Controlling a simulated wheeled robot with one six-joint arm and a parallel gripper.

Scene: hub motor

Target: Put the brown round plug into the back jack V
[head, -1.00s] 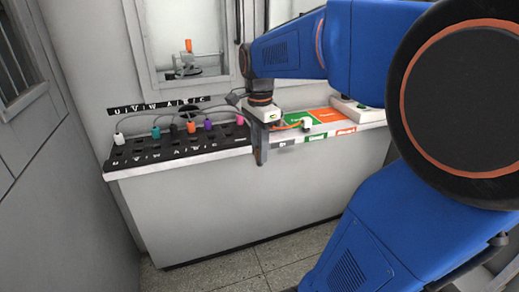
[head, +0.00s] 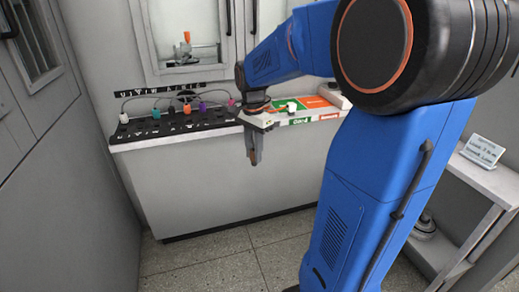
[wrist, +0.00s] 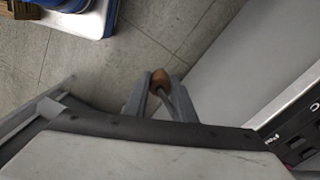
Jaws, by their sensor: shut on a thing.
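My gripper (wrist: 160,95) is shut on the brown round plug (wrist: 160,77), which shows between the fingertips in the wrist view. In the head view my gripper (head: 254,152) points down in front of the counter's front edge, right of the black jack panel (head: 165,132). The plug is too small there to make out clearly. The panel carries white letters along its front, and a lettered black strip (head: 160,90) is on the wall behind it. The single back jack V is too small to pick out.
White (head: 124,118), teal (head: 156,113), orange (head: 184,109), purple (head: 202,106) and pink (head: 231,101) plugs stand on the panel with grey cables. A green and orange mat (head: 318,101) lies on the counter right of the gripper. A shelf (head: 490,180) stands at the right.

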